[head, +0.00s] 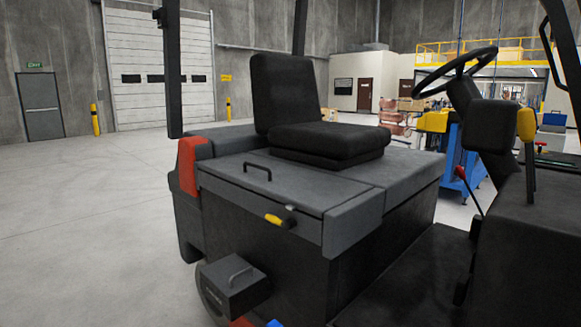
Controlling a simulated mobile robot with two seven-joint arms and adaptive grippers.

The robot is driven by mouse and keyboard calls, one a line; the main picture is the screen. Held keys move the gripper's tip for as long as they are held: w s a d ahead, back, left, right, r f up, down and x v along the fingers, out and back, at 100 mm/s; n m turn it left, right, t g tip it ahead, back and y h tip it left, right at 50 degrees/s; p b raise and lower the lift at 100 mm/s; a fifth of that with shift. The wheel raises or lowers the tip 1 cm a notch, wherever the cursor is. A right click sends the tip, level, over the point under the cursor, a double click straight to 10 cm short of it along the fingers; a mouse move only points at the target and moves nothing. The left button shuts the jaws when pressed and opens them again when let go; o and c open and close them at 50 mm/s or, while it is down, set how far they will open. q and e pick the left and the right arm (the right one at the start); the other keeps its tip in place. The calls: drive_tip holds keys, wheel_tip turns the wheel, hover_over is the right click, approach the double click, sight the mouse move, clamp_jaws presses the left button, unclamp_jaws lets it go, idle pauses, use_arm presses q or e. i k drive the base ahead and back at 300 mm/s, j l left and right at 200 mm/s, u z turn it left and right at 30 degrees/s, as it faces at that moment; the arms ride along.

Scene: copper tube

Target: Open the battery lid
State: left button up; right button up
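The grey battery lid (290,188) is the flat panel on top of the forklift body, in front of the black seat (300,110). It lies flat and looks closed. A black bar handle (257,172) stands up from its left part. A lever with a yellow grip (275,220) sits at the lid's front edge, near the middle. Neither of my grippers shows in the head view.
The steering wheel (456,72) and dark console stand at right. Red and blue pieces, unclear, show at the bottom edge. Open concrete floor (90,220) lies at left.

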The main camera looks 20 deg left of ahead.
sight(313, 192)
drive_tip(key=i+j+z, duration=0.1)
drive_tip(key=j+z, duration=0.2)
drive_tip(key=j, duration=0.15)
drive_tip(key=j+z, duration=0.25)
drive_tip(key=j, duration=0.2)
drive_tip(key=j+z, duration=0.25)
drive_tip(key=j, duration=0.75)
drive_tip(key=j+z, duration=0.1)
drive_tip(key=j, duration=1.9)
